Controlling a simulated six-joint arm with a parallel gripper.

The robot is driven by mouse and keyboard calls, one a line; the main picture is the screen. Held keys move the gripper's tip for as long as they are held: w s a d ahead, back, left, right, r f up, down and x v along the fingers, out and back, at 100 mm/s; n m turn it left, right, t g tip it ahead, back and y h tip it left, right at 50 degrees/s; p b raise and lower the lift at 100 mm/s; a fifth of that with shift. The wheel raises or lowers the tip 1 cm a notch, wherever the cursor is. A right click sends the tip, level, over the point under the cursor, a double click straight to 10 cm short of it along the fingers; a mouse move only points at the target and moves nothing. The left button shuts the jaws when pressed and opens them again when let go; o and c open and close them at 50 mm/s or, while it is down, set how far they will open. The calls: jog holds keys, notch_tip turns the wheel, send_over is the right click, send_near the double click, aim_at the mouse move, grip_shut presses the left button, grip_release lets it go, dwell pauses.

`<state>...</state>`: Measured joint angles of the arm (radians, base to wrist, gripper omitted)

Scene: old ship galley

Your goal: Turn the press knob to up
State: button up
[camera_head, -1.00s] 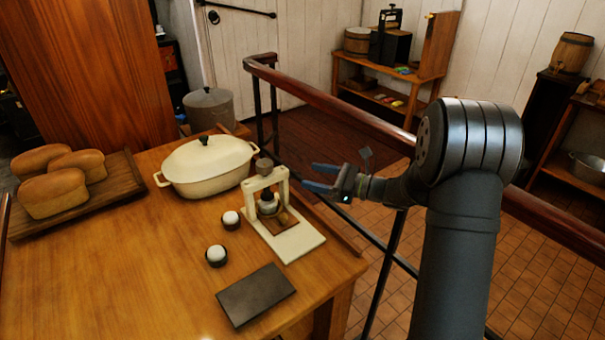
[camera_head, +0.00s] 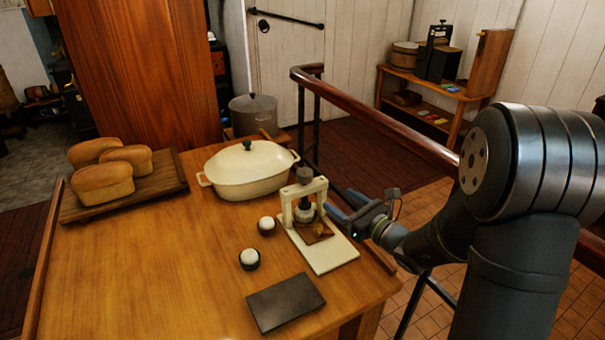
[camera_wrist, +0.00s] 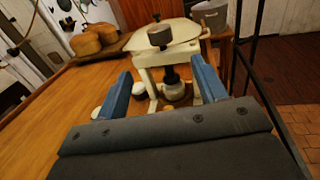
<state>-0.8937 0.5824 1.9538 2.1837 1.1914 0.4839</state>
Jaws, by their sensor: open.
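The press (camera_head: 326,248) is a cream frame on a pale base board, standing near the table's right edge. Its dark knob (camera_head: 304,175) sits on top of the crossbar; it also shows in the wrist view (camera_wrist: 160,36). A dark plunger (camera_head: 304,210) hangs inside the frame. My gripper (camera_head: 337,205) is just right of the press, its blue fingers pointing at the frame. In the wrist view the open fingers (camera_wrist: 162,75) lie to either side of the frame's image, with the knob above and ahead. I see no contact with the knob.
A cream lidded pot (camera_head: 249,172) stands behind the press. Two small dark cups with white contents (camera_head: 249,259) and a dark slab (camera_head: 285,302) lie to its left and front. Loaves sit on a board (camera_head: 170,180) at the left. A railing (camera_head: 400,137) runs behind my arm.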

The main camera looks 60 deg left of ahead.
aim_at(299, 174)
jog(key=s+a, duration=0.1)
jog(key=a, duration=0.4)
jog(key=s+a, duration=0.1)
jog(key=a, duration=0.5)
jog(key=s+a, duration=0.1)
jog(key=a, duration=0.4)
jog(key=shift+s+a, duration=0.1)
jog(key=shift+a, duration=0.3)
jog(key=c, duration=1)
jog(key=shift+s+d+n+g+h, duration=0.1)
jog(key=shift+n+g+h, duration=0.35)
jog(key=shift+n+g, duration=0.5)
jog(key=shift+s+a+n+g+h, duration=0.1)
jog(key=shift+n+g+h, duration=0.4)
jog(key=shift+g, duration=0.75)
jog(key=shift+s+d+n+g+h, duration=0.1)
jog(key=shift+n+g+h, duration=0.25)
jog(key=shift+n+g, duration=0.65)
jog(key=shift+g, duration=0.3)
jog(key=o, duration=1)
